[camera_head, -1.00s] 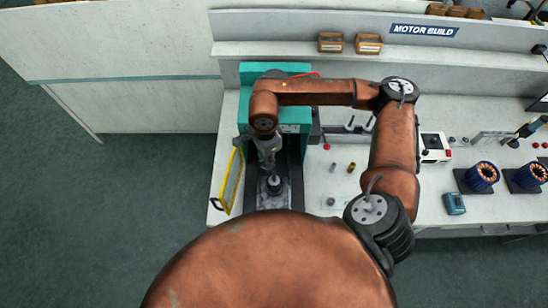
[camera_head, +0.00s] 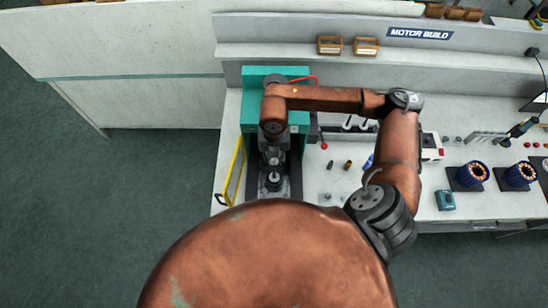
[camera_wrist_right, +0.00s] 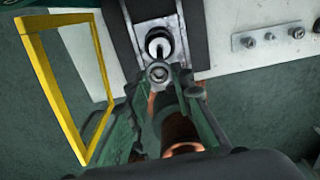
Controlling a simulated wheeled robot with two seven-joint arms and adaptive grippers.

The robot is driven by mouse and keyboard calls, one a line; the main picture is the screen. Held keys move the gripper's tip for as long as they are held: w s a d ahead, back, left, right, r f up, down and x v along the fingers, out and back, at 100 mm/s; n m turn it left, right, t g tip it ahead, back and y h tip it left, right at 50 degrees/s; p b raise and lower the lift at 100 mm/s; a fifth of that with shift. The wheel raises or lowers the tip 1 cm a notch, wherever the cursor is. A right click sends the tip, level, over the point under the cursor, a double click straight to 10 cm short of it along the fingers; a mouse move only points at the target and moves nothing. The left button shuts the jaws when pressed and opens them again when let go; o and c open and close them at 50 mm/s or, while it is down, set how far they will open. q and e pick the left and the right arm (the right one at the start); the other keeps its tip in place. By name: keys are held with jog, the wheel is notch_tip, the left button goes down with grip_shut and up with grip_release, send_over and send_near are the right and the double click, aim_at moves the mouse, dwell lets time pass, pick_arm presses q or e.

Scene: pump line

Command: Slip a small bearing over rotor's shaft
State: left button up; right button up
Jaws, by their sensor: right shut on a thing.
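The rotor (camera_head: 273,181) stands upright in the press at the left end of the bench. In the right wrist view the rotor (camera_wrist_right: 159,44) shows from above, with a pale shaft end in a dark round body. My right gripper (camera_head: 272,158) is just behind and above it in the head view. In the right wrist view my right gripper (camera_wrist_right: 160,80) is shut on a small ring-shaped bearing (camera_wrist_right: 158,72). The bearing appears beside the shaft in the picture, not around it; the height gap cannot be told. My left gripper is not in view.
The teal press (camera_head: 252,92) rises behind the rotor. An open yellow guard frame (camera_head: 234,172) stands at its left. Small parts, including a brass-coloured piece (camera_head: 347,165), lie to the right. Wound stators (camera_head: 472,175) stand farther right.

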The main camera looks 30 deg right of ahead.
aim_at(274, 170)
jog(key=shift+f+m, duration=0.15)
jog(key=shift+m, duration=0.15)
jog(key=shift+f+b, duration=1.1)
jog(key=shift+f, duration=0.95)
jog(key=shift+f+b, duration=0.7)
jog(key=shift+b, duration=0.05)
jog(key=shift+f+b, duration=1.75)
jog(key=shift+f, duration=0.3)
jog(key=o, duration=0.9)
jog(key=shift+o, duration=0.3)
jog(key=shift+o, duration=1.1)
